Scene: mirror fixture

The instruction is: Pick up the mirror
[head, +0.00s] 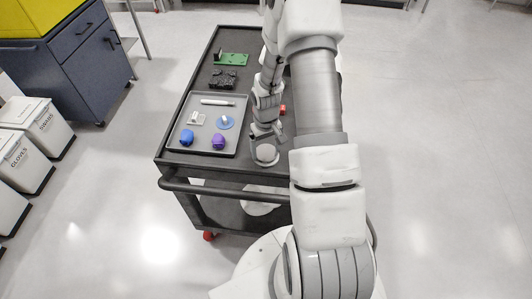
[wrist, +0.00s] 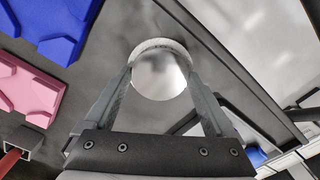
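The mirror (wrist: 160,76) is a round, shiny disc with a pale rim. In the wrist view it sits between the two fingertips of my gripper (wrist: 160,82), whose fingers reach its left and right sides. I see no clear gap there, but cannot tell whether the fingers press on it or only stand beside it. In the head view the mirror (head: 265,153) shows as a pale disc below my gripper (head: 268,136), over the near part of the dark cart (head: 262,172). Its underside and support are hidden.
A grey tray (head: 178,147) with small parts, including blue and purple ones, lies left of my gripper. A green board (head: 232,59) and a black part (head: 223,79) are farther back. A red part (head: 283,110) is close right. The cart's near edge has a handle (head: 225,190).

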